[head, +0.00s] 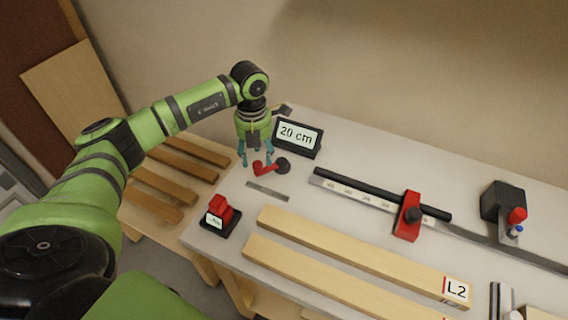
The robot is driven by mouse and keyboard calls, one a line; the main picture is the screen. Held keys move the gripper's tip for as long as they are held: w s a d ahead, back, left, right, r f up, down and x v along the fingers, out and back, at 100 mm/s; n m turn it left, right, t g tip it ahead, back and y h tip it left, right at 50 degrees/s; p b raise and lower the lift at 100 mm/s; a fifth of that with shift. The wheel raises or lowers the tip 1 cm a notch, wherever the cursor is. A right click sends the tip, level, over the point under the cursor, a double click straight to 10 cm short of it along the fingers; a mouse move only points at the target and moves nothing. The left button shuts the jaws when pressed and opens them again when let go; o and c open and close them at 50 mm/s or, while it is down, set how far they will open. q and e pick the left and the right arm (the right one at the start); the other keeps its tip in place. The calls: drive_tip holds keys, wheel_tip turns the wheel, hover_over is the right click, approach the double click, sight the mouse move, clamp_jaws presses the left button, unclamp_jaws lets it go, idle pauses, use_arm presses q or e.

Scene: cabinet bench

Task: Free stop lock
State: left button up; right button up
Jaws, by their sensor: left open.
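A small red lever (264,169) with a round black knob (283,165) sits near the back left of the bench; I cannot tell which part is the stop lock. My left gripper (256,161) points down from above, its teal fingers open, just behind and over the red lever. I cannot tell whether a finger touches it. A red stop block (407,222) with a black knob sits on the black rail (350,189) with a pale scale. My right gripper is not in view.
A display (298,136) reading "20 cm" stands close to the right of my left gripper. A red button on a black base (220,215) is at the front left. Long wooden boards, one with an L2 label (456,291), lie in front. A black box (503,201) is at right.

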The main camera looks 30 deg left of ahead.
use_arm(q)
drive_tip(key=shift+r+p, duration=1.55)
drive_tip(key=shift+r, duration=1.15)
drive_tip(key=shift+f, duration=0.1)
